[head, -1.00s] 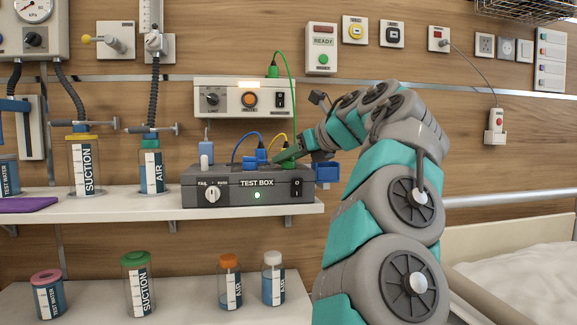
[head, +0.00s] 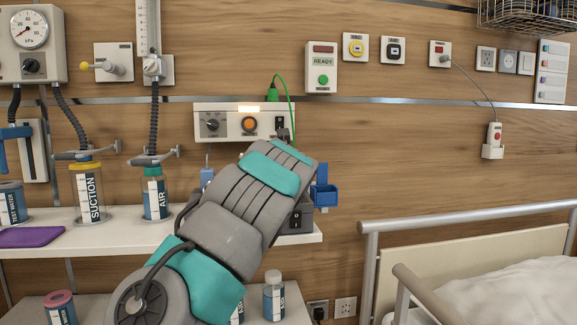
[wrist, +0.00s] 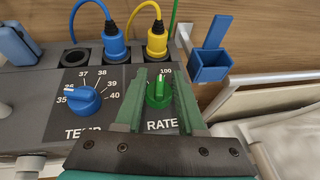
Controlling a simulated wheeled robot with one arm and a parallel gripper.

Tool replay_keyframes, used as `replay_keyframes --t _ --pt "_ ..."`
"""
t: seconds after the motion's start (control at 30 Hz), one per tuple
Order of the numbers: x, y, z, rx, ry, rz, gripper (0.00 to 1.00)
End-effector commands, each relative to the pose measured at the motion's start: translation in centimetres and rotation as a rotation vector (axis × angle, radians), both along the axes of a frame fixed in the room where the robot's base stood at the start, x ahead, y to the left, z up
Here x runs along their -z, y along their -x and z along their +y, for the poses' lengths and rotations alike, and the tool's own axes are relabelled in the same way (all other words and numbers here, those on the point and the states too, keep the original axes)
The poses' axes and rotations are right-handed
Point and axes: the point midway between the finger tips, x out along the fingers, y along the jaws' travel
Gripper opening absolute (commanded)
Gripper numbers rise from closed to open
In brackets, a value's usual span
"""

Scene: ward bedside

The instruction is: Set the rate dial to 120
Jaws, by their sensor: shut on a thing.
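The green rate dial (wrist: 158,95) sits on the grey test box's top panel above the word RATE, in the wrist view. Its white pointer mark is at the top of the knob, near the printed 100. The other rate numbers are hidden. The two green fingers of my gripper (wrist: 159,82) stand on either side of the dial and are shut on it. In the head view my arm covers most of the test box (head: 300,218), and the gripper and dial are hidden behind it.
A blue TEMP dial (wrist: 85,99) lies left of the rate dial. Blue (wrist: 114,46) and yellow (wrist: 157,42) plugs stand just behind. A blue holder (wrist: 210,66) is at the right. The bed rail (head: 470,216) stands right of the shelf.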

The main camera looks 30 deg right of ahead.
Motion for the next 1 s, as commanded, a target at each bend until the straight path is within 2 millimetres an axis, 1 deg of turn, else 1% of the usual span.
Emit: replay_keyframes --t 0.03,0.13,0.27,0.7,1.0 --pt "-0.17 0.13 0.08 0.037 0.004 0.018 0.0" --pt "0.36 0.15 -0.16 0.123 0.002 0.015 0.0" --pt "0.44 0.08 -0.08 0.232 0.006 0.014 0.0" --pt "-0.19 0.2 -0.26 0.6 0.004 0.011 0.0" --pt "0.47 0.11 -0.27 0.781 -0.002 0.013 0.0"
